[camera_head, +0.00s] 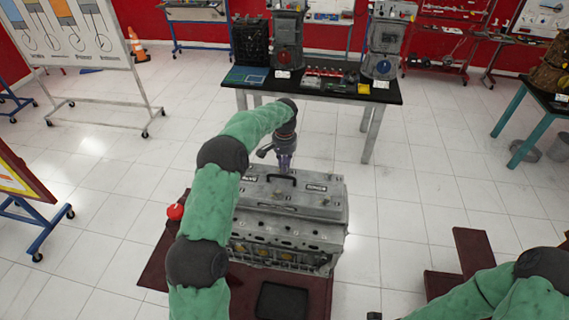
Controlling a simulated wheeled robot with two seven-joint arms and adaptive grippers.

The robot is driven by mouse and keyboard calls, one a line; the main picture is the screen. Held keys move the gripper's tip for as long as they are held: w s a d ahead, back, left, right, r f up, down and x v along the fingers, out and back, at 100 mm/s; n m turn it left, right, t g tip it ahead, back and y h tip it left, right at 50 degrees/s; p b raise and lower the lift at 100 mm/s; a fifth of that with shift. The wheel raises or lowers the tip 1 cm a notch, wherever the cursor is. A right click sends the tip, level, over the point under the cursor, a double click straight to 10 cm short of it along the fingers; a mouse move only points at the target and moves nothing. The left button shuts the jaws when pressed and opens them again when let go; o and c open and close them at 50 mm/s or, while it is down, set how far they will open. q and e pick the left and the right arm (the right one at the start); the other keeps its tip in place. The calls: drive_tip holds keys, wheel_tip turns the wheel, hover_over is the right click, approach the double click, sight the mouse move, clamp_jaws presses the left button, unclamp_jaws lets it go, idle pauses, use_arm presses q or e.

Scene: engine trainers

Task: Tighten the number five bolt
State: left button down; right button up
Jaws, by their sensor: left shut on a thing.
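A grey engine block (287,240) with a flat cover (318,205) stands on a dark red stand. The cover has a black handle, small bolt spots and labels too small to read, so I cannot tell which bolt is number five. My left gripper (285,153) points down over the cover's far edge, left of its middle. It is shut on a small grey tool (265,151), partly hidden by the gripper. I cannot tell whether the tool touches a bolt.
A black table (222,82) with engine parts stands behind the engine. A black tray (282,301) lies in front of the block, and a red knob (175,211) is at its left. Another dark red stand (472,250) is at right. Tiled floor around is mostly clear.

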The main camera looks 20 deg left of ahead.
use_arm(q)
drive_tip(key=m, duration=1.4)
drive_tip(key=shift+p, duration=0.35)
idle(0.3)
drive_tip(key=c, duration=1.2)
unclamp_jaws()
wheel_tip(320, 180, up, 12)
drive_tip(key=shift+f, duration=0.1)
